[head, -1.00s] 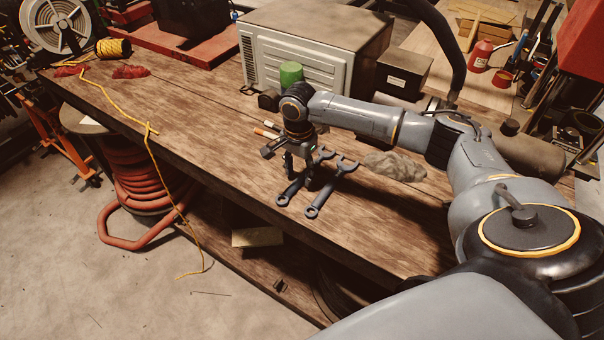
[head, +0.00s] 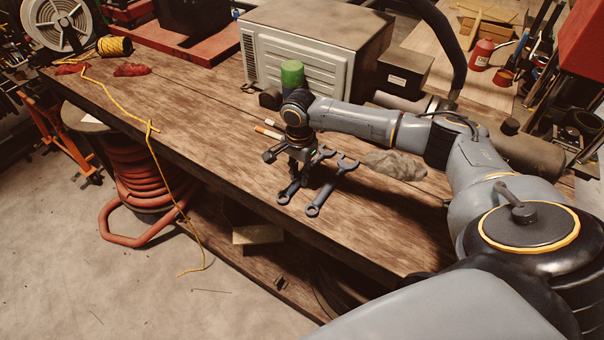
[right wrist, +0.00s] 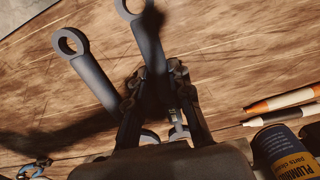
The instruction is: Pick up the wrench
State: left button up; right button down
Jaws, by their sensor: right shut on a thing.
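Two dark grey-blue wrenches lie side by side on the wooden bench in the head view. My right gripper (head: 297,172) points down over the left wrench (head: 288,190) and is shut on its handle. The right wrist view shows my gripper's fingers (right wrist: 160,82) on either side of this wrench (right wrist: 149,48), its ring end towards the top edge. I cannot tell whether it touches the bench. The other wrench (head: 333,187) lies just to the right, free of the fingers; it also shows in the right wrist view (right wrist: 95,80). My left gripper is out of view.
A grey crumpled rag (head: 395,165) lies to the right. The bench (head: 200,135) is clear to the left.

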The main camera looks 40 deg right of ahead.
aim_at(300, 176)
jog(key=shift+r, duration=0.15)
jog(key=shift+w+r+b, duration=0.1)
jog(key=shift+r+b, duration=0.2)
jog(key=shift+b, duration=0.05)
notch_tip(300, 176, up, 2)
jog(key=shift+d+r+b, duration=0.1)
jog(key=shift+b, duration=0.55)
jog(key=s+d+r+b, duration=0.4)
jog(key=s+d+r, duration=0.5)
jog(key=s+r, duration=0.1)
jog(key=shift+s, duration=0.4)
jog(key=c, duration=1.9)
grip_release()
grip_shut()
